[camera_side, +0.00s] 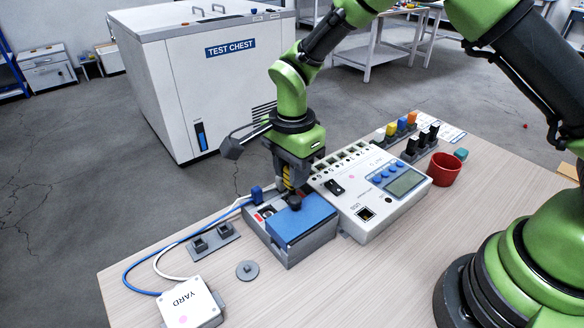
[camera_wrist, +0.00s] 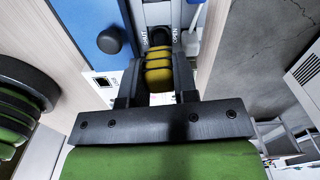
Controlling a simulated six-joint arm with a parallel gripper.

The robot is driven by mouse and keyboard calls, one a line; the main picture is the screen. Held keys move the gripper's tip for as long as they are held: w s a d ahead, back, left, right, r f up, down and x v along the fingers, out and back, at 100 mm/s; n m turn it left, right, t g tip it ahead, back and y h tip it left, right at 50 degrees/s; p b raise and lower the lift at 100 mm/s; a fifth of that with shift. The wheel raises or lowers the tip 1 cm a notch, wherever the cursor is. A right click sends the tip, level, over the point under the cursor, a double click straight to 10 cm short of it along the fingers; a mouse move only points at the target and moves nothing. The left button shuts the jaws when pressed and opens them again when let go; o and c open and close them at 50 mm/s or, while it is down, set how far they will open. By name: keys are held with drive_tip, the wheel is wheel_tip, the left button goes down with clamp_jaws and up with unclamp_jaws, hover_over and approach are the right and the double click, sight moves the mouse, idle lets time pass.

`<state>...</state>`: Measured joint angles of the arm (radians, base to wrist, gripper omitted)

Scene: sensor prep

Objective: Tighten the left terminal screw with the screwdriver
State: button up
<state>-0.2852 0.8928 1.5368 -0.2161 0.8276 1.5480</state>
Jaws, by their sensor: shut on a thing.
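My gripper (camera_side: 290,182) is shut on the yellow-and-black handle of the screwdriver (camera_side: 287,174), above the back part of a grey terminal box with a blue lid (camera_side: 304,220). In the wrist view the screwdriver handle (camera_wrist: 158,75) sits between the two fingers and points down toward the terminal strip (camera_wrist: 157,14). Lettering shows on either side of the handle there. The screwdriver tip and the screw under it are hidden, so I cannot tell whether they touch. A black knob (camera_side: 294,201) is on the blue lid; it also shows in the wrist view (camera_wrist: 111,40).
A white meter device (camera_side: 410,205) stands right beside the box. A blue and a white cable run left to a white YARD box (camera_side: 190,304). A grey disc (camera_side: 247,270) and a grey holder (camera_side: 213,239) lie left. A red cup (camera_side: 443,170) stands right.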

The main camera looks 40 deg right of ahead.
drive_tip(key=shift+m, duration=1)
drive_tip(key=o, duration=1.2)
drive_tip(key=shift+s, duration=0.1)
drive_tip(key=shift+c, duration=0.2)
drive_tip(key=n, duration=0.4)
drive_tip(key=shift+n, duration=0.3)
drive_tip(key=n, duration=0.4)
drive_tip(key=shift+n, duration=0.4)
drive_tip(key=n, duration=0.8)
drive_tip(key=shift+n, duration=0.3)
drive_tip(key=shift+c, duration=0.5)
